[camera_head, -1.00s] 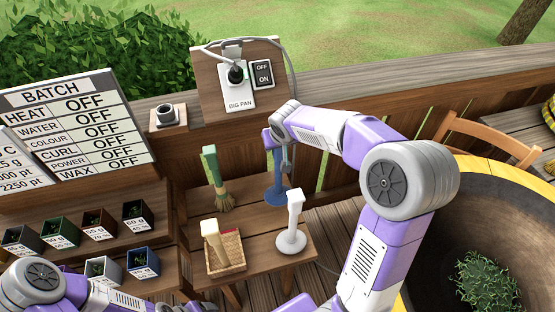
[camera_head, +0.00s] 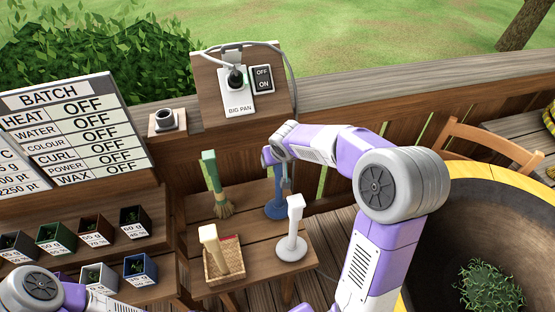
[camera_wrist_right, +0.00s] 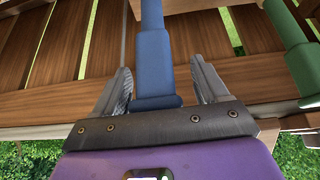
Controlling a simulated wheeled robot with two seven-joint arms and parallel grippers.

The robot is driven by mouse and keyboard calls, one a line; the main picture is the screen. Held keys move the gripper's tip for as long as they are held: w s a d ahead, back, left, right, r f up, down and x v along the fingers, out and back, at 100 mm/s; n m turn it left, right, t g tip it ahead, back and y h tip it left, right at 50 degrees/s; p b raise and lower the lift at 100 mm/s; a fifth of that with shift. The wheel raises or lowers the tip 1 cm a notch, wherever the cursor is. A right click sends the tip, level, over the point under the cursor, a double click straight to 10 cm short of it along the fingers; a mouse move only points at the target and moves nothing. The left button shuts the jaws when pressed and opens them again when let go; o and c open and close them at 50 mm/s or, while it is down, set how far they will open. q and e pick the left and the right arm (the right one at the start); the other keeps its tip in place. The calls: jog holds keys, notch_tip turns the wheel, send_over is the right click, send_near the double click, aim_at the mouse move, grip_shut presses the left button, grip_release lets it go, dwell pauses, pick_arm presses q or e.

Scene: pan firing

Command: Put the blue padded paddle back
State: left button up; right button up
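The blue padded paddle (camera_head: 277,205) stands upright at the back of the small wooden table, its wide round end down on the tabletop. My right gripper (camera_head: 286,178) is at its upper part and hides some of it in the head view. In the right wrist view the paddle's blue handle (camera_wrist_right: 155,62) runs between the two fingers of my right gripper (camera_wrist_right: 160,85). A gap shows on each side of the handle, so the fingers look open around it. My left gripper is out of view; only part of my left arm shows at the lower left.
A green-handled brush (camera_head: 215,185) stands left of the paddle, and its handle also shows in the right wrist view (camera_wrist_right: 292,45). A white tool with a round base (camera_head: 292,245) and a wicker basket (camera_head: 225,265) are in front. A large pan (camera_head: 450,250) is at right.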

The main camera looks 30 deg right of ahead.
jog(key=shift+r, duration=0.2)
jog(key=p+v, duration=0.2)
jog(key=v, duration=1)
